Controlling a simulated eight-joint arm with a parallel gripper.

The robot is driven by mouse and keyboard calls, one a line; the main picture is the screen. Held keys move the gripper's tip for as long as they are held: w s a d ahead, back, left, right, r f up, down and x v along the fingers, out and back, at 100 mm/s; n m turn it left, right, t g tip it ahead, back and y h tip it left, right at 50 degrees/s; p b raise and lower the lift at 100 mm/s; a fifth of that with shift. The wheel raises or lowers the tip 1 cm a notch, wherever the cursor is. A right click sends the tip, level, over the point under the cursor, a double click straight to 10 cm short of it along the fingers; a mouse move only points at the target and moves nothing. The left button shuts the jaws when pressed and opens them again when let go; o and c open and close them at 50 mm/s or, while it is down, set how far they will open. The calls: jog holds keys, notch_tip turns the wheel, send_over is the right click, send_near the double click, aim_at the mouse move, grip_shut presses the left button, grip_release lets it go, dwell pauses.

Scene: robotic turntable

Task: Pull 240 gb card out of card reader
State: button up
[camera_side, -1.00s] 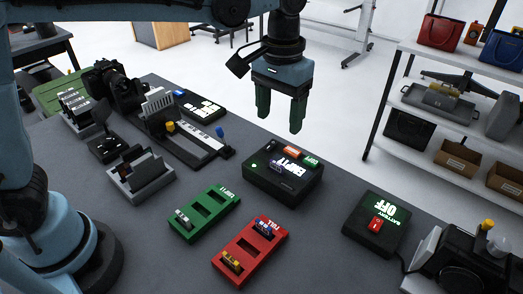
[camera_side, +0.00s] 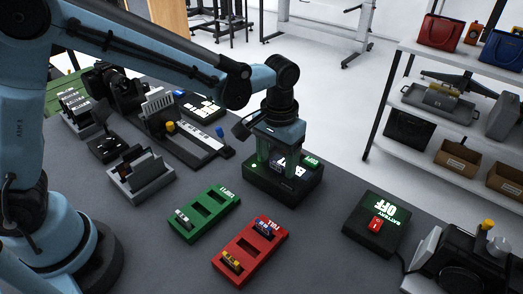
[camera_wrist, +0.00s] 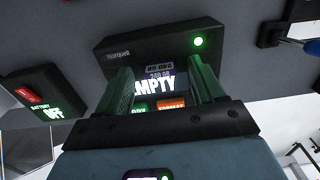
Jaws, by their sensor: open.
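The card reader (camera_side: 287,193) is a black box on the dark table, with a small green light. In the wrist view the reader (camera_wrist: 150,42) shows a lit display with "EMPTY" partly covered by a finger. The 240 GB card (camera_wrist: 160,70) is a small dark piece with a label, standing at the reader between the finger ends. In the side view it is mostly hidden by my fingers. My gripper (camera_side: 277,160) points down over the reader with its green fingers apart on either side of the card. It also shows in the wrist view (camera_wrist: 161,68); contact with the card is not visible.
A black battery box (camera_side: 375,225) reading "OFF" stands to the right. Slotted holders and a camera stand at left. Bare table separates reader and battery box.

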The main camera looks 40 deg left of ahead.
aim_at(276, 163)
jog(key=c, duration=1.1)
jog(key=shift+r, duration=2.45)
jog(key=shift+c, duration=0.5)
jog(key=shift+s, duration=0.1)
